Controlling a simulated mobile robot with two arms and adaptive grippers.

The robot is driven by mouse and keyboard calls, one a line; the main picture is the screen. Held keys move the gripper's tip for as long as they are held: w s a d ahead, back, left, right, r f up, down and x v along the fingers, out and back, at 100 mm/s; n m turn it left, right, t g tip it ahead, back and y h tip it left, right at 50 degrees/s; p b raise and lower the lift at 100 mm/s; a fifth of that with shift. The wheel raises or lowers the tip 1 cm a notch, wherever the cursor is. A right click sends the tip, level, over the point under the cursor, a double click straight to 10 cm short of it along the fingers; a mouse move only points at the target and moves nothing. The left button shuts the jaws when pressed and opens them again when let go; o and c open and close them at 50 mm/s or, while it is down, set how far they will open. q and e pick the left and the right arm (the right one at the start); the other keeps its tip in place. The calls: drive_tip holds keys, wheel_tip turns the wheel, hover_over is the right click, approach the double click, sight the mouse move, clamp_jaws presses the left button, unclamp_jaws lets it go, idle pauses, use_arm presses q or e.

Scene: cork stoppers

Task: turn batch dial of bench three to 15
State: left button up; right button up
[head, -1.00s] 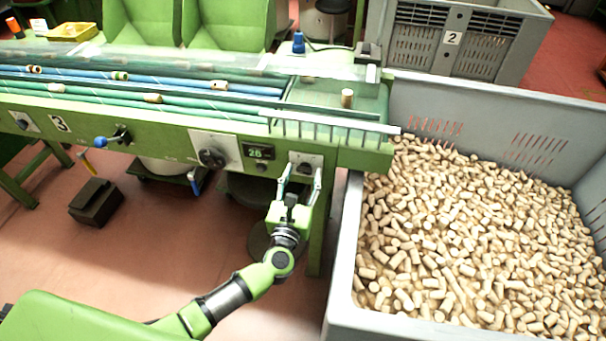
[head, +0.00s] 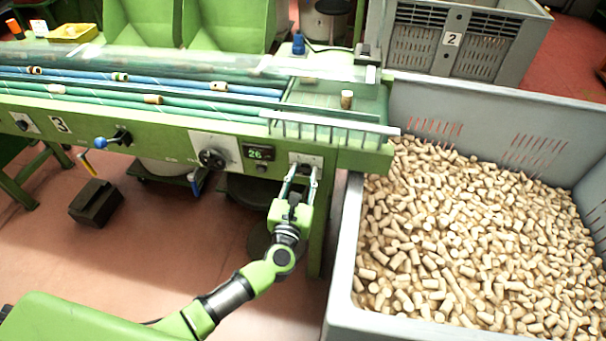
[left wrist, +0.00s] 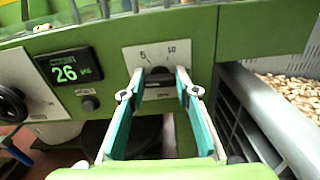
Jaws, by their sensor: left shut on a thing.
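Bench three's green front panel carries the number 3 sign (head: 59,124). A small dial (left wrist: 158,76) with a dark knob sits on a pale plate (left wrist: 172,49) at the panel's right; printed numbers above it look like 5 and 10. In the head view the plate (head: 317,160) is partly covered by my fingers. My left gripper (head: 303,169) is shut on the dial knob, one finger on each side; it also shows in the left wrist view (left wrist: 160,78). The pointer is too small to read. My right gripper is not in view.
A green display (left wrist: 66,68) reads 26, with a small knob (left wrist: 90,103) below it. A larger black knob (head: 211,158) is further left. A grey crate (head: 346,265) full of corks stands close on the right.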

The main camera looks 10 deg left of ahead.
use_arm(q)
drive_tip(key=m, duration=0.3)
drive_tip(key=shift+p, duration=0.4)
drive_tip(key=m+p, duration=0.1)
drive_tip(key=m, duration=0.3)
drive_tip(key=shift+m, duration=0.3)
drive_tip(key=m+p, duration=0.1)
drive_tip(key=m, duration=0.2)
drive_tip(key=shift+d+m, duration=0.15)
drive_tip(key=shift+m, duration=0.15)
drive_tip(key=m+p, duration=0.1)
drive_tip(key=m, duration=0.3)
drive_tip(key=shift+m, duration=0.3)
drive_tip(key=m+p, duration=0.1)
drive_tip(key=m, duration=0.3)
drive_tip(key=shift+f, duration=0.15)
drive_tip(key=m+p, duration=0.1)
drive_tip(key=m, duration=0.3)
drive_tip(key=shift+f+m+p, duration=0.15)
drive_tip(key=shift+m+p, duration=0.2)
drive_tip(key=shift+m, duration=1.7)
drive_tip(key=shift+f+m+p, duration=0.1)
drive_tip(key=shift+m+p, duration=0.2)
drive_tip(key=shift+m, duration=1.75)
